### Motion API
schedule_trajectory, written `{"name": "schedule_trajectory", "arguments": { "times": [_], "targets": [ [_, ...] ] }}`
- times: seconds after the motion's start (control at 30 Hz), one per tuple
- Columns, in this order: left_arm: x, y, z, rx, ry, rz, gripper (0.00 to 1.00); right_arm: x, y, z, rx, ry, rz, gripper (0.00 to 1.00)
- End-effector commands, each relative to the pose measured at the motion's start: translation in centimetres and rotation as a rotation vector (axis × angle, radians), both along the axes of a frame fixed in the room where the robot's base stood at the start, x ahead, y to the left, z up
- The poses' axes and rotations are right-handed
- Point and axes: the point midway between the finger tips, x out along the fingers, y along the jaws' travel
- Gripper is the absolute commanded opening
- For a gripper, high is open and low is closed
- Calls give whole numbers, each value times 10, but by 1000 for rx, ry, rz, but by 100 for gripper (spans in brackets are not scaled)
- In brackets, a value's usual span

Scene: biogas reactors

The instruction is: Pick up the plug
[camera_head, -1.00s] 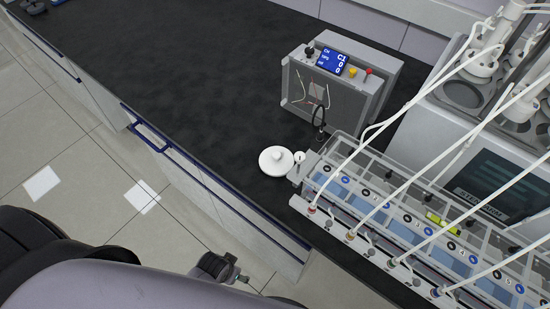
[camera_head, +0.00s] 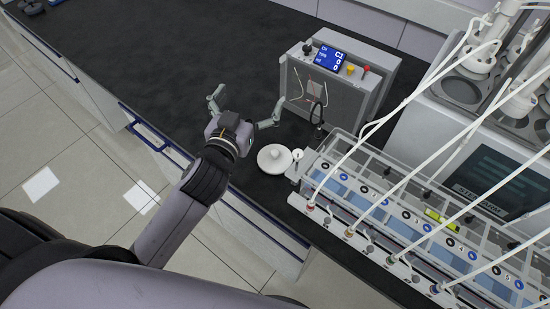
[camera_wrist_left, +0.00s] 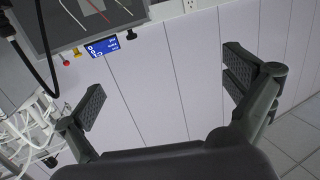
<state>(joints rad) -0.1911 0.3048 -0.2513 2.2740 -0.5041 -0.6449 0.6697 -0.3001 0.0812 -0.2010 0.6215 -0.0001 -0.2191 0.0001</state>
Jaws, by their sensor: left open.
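A white round piece with a raised knob, apparently the plug (camera_head: 275,158), lies on the dark counter (camera_head: 215,55) beside the near left end of the clear-walled rack. My left gripper (camera_head: 245,103) is open and empty, with its fingers spread, above the counter to the upper left of the plug. The plug is apart from the fingers and unobstructed in the head view. In the left wrist view my open gripper (camera_wrist_left: 165,88) has only pale wall panels between its fingers, and I cannot see the plug there. My right gripper is not in view.
A grey control box (camera_head: 335,85) with a blue display stands just right of the gripper; it also shows in the left wrist view (camera_wrist_left: 85,22). The rack (camera_head: 385,205) with white tubes is right of the plug.

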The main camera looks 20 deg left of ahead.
Motion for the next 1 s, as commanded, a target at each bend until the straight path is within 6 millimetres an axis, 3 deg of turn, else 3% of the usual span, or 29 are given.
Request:
{"name": "schedule_trajectory", "arguments": {
  "times": [0.03, 0.1, 0.2, 0.3, 0.43, 0.57, 0.67, 0.73, 0.9, 1.0],
  "targets": [
    [13, -12, 32, 3, -128, -61, 100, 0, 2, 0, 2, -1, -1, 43],
    [22, -35, 72, 3, -290, -173, 100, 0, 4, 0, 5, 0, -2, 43],
    [22, -75, 115, 23, -471, -377, 100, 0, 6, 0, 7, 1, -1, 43],
    [11, -116, 138, 70, -580, -620, 100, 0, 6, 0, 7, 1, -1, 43],
    [-8, -160, 135, 175, -592, -951, 100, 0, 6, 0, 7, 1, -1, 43],
    [-22, -180, 100, 324, -444, -1249, 100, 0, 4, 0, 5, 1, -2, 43],
    [-25, -172, 61, 455, -227, -1416, 100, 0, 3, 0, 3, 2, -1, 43],
    [-22, -152, 33, 547, -32, -1484, 100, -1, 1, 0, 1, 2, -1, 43],
    [-10, -78, -12, 711, 460, -1472, 100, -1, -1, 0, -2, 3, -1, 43],
    [-6, -37, -22, 758, 683, -1402, 100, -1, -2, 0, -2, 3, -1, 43]
  ]
}}
